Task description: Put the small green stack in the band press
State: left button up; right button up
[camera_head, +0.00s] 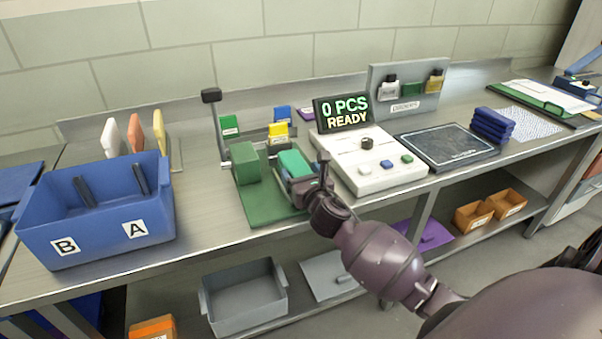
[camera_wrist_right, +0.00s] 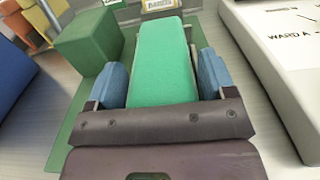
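The small green stack (camera_head: 294,163) is a bright teal-green block. That plate carries a dark green block (camera_head: 245,164) and an upright lever with a black knob (camera_head: 211,96), and looks like the band press. Whether the stack touches the plate is unclear. My left gripper is not in view.
A white console (camera_head: 370,178) with a display reading "0 PCS READY" (camera_head: 343,112) stands close on the right. A blue bin (camera_head: 100,215) labelled B and A is at left. Yellow (camera_head: 278,132) and blue (camera_head: 283,116) blocks stand behind the plate. Dark blue stacks (camera_head: 492,125) lie farther right.

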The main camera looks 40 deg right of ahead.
jog(key=shift+o, duration=1.1)
jog(key=shift+r, duration=0.2)
jog(key=v, duration=1.2)
jog(key=s+a+f+m+g+y, duration=0.2)
jog(key=s+f+m, duration=0.7)
jog(key=m, duration=0.7)
jog(key=s+a+f+m+g+y, duration=0.1)
jog(key=s+a+f+m+g, duration=0.3)
jog(key=s+f+m, duration=0.5)
notch_tip(320, 180, down, 3)
jog(key=a+m+p, duration=0.1)
jog(key=m, duration=0.6)
jog(key=shift+s+a+y, duration=0.35)
jog(key=shift+a+y, duration=0.05)
jog(key=shift+r, duration=0.15)
